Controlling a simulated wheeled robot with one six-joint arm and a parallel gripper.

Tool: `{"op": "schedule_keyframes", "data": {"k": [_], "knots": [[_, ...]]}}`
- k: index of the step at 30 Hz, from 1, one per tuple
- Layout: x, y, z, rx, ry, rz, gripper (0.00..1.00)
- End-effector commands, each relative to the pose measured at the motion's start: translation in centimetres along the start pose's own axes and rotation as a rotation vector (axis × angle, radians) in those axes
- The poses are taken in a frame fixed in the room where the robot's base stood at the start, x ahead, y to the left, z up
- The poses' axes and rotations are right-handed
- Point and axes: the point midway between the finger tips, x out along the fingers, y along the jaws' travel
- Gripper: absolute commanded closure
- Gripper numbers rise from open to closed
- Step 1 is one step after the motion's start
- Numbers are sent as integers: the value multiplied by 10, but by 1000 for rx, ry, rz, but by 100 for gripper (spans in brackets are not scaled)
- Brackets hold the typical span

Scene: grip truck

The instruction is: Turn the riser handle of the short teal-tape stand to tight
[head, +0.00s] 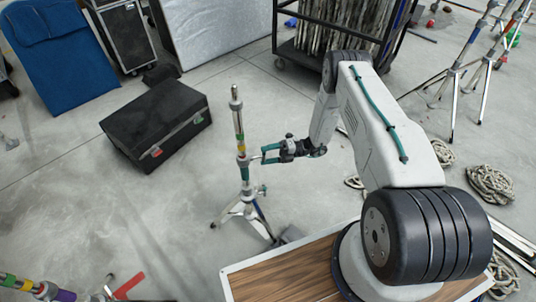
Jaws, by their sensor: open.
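The short stand (240,120) stands upright near the middle of the head view, a silver post with teal tape (245,173) and some green and yellow bands above it. Its legs spread on the floor. A small fitting (260,191) sticks out low on the right of the post. My gripper (264,153) reaches in from the right with teal fingers, open, its tips close to the post at collar height. The riser handle is too small to make out there, and I cannot tell whether the fingers touch it.
A black case (157,122) lies on the floor to the left. Another stand with coloured tape (40,290) and a red handle (130,285) is at the bottom left. Tall stands (455,85) and coiled ropes (490,184) are at the right.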

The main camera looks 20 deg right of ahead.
Motion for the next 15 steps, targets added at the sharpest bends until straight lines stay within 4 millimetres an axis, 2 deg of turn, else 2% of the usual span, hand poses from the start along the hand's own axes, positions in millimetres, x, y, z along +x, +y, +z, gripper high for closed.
{"op": "schedule_keyframes", "data": {"k": [9, 15], "knots": [[-53, -1, 3, -1, -3, -1, 13], [-68, 0, 3, 0, -3, -1, 13]]}}
